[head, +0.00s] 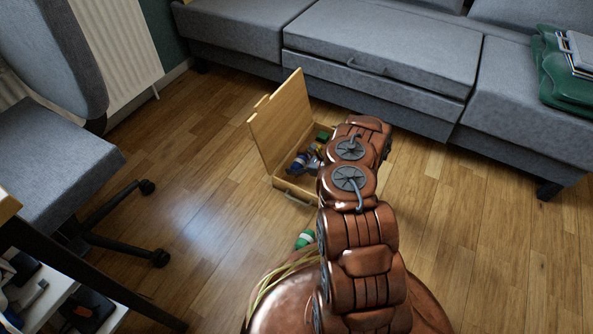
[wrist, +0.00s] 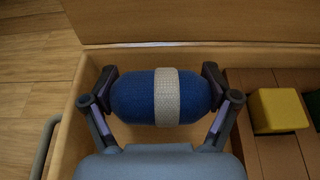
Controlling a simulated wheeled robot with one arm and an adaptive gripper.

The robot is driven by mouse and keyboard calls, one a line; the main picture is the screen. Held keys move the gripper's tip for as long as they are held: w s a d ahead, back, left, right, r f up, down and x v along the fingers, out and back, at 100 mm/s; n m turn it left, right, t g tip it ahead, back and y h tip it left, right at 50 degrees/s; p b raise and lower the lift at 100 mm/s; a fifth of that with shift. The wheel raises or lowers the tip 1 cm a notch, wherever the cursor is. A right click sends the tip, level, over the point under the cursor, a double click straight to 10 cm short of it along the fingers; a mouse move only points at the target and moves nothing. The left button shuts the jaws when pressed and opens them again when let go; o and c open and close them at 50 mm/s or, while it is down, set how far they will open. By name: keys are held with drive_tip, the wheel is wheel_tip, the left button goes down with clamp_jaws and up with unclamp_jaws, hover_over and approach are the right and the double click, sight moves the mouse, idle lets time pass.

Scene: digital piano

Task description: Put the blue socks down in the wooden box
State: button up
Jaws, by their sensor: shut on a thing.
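The blue socks (wrist: 134,99), a rolled bundle with a pale band around the middle, are in my gripper (wrist: 167,98) in the wrist view. The two fingers press on the left and right ends of the roll. The wooden box (head: 279,128) stands open on the floor in the head view, its lid raised at the left. In the wrist view the socks are over or inside the left part of the box (wrist: 190,57). I cannot tell whether they touch its floor. My arm hides the box's right part in the head view.
A grey sofa (head: 385,50) stands behind the box. An office chair (head: 55,165) is at the left. A green and white item (head: 305,239) lies on the floor near my base. Floor at the right is clear.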

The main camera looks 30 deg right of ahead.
sight(296, 168)
drive_tip(key=shift+f+b, duration=0.55)
drive_tip(key=shift+f, duration=0.9)
drive_tip(key=shift+f+b, duration=0.45)
drive_tip(key=o, duration=0.9)
drive_tip(key=shift+c, duration=0.2)
drive_tip(key=shift+r, duration=0.2)
